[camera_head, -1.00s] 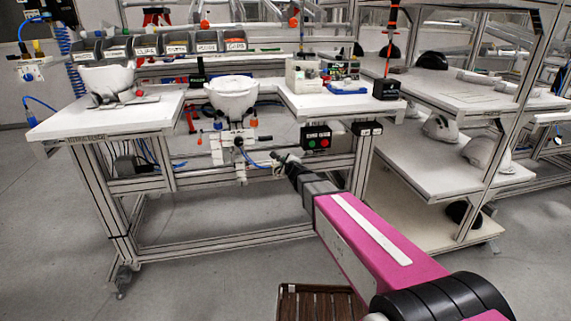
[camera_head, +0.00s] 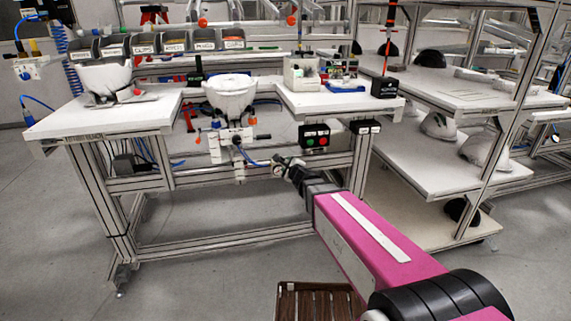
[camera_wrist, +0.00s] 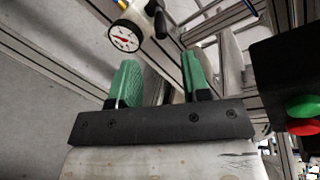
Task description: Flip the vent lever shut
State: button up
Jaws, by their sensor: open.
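A valve assembly (camera_head: 232,138) hangs under the bench notch, below a white helmet shell (camera_head: 231,94). It has orange knobs and a dark handle (camera_head: 263,137) sticking out to the right. I cannot tell for sure which part is the vent lever. My gripper (camera_head: 285,163) is low in front of the bench, right of the assembly; it is small and dark there. In the wrist view my gripper's green fingers (camera_wrist: 158,72) are apart with nothing between them. A round pressure gauge (camera_wrist: 124,36) with a red needle is just beyond the left finger.
A black box with green and red buttons (camera_head: 314,136) hangs under the bench, close right of my gripper. It also shows in the wrist view (camera_wrist: 287,85). Aluminium bench legs and rails stand around. Shelves with helmet shells (camera_head: 485,150) are at right.

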jog(key=v, duration=0.4)
